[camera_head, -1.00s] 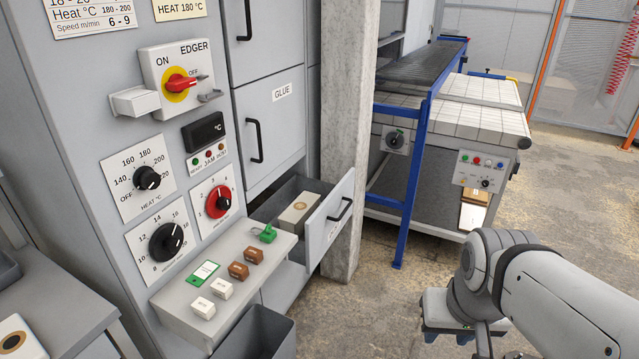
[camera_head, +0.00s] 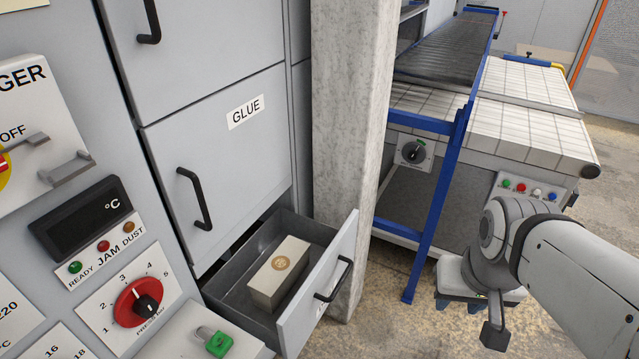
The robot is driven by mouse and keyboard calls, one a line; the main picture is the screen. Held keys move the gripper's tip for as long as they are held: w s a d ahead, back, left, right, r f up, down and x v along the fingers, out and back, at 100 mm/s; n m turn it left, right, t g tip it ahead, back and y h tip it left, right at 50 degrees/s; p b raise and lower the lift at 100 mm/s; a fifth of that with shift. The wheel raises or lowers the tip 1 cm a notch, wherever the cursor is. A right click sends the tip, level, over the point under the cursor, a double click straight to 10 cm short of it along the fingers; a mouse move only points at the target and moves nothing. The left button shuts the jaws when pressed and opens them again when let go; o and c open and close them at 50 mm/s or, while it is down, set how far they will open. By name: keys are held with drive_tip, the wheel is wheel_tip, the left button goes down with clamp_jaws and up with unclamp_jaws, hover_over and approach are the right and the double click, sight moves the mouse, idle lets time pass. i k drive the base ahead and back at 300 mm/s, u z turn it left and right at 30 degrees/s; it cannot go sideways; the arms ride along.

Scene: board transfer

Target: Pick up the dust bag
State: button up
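A cream box-shaped pack (camera_head: 278,272) with a round tan mark on top lies in an open grey drawer (camera_head: 334,293) of the machine cabinet. It is the only thing visible in the drawer; whether it is the dust bag, I cannot tell from its looks. My gripper (camera_head: 485,305) is at the lower right, in front of the blue-framed table, well to the right of the drawer and apart from it. Its fingers are partly hidden and small, so their opening is unclear.
The drawer front with its black handle (camera_head: 334,279) sticks out beside a concrete pillar (camera_head: 350,130). A blue frame post (camera_head: 440,200) and the white-topped table (camera_head: 530,115) stand behind my arm. A control ledge with a green switch (camera_head: 216,342) is left of the drawer. Floor shows between pillar and post.

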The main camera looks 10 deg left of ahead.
sight(269, 288)
drive_tip(key=u, duration=0.05)
drive_tip(key=i, duration=0.75)
drive_tip(key=u, duration=1.6)
